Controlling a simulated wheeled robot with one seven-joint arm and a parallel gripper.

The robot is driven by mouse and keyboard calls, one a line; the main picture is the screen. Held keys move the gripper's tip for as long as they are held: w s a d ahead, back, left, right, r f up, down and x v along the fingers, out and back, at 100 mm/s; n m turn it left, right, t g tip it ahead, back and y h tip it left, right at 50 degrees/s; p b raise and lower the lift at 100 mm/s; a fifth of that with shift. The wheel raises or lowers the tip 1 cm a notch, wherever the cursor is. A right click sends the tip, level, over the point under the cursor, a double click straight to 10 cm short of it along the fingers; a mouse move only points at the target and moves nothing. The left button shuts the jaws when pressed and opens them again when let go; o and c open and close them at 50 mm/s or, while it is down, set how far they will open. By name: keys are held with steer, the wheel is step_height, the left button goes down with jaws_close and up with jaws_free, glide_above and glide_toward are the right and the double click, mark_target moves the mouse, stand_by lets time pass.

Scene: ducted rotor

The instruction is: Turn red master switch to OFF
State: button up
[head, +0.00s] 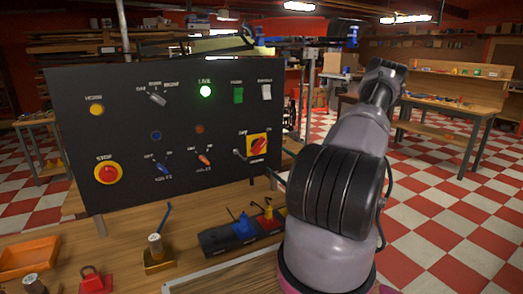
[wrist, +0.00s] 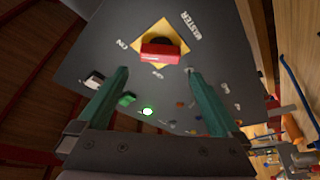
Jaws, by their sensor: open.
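The red master switch (head: 258,146) is a red knob on a yellow square plate at the lower right of the black panel (head: 130,135). In the head view its handle slants up to the right, toward the ON side. In the wrist view the red switch (wrist: 160,52) lies just beyond my fingertips, its bar across the picture, with ON and MASTER lettering around the plate. My gripper (wrist: 160,75) is open, its two green fingers apart and apart from the switch, with nothing between them.
A green lamp (head: 205,91) marked LIVE is lit. A red STOP button (head: 108,172) and several small switches share the panel. On the bench lie an orange bin (head: 28,256), a red padlock (head: 95,280) and a dark tray (head: 216,243) holding blue and red pieces.

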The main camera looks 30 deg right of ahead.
mark_target(261, 148)
steer(key=x, duration=0.9)
steer(key=shift+w+a, duration=0.1)
steer(key=c, duration=1)
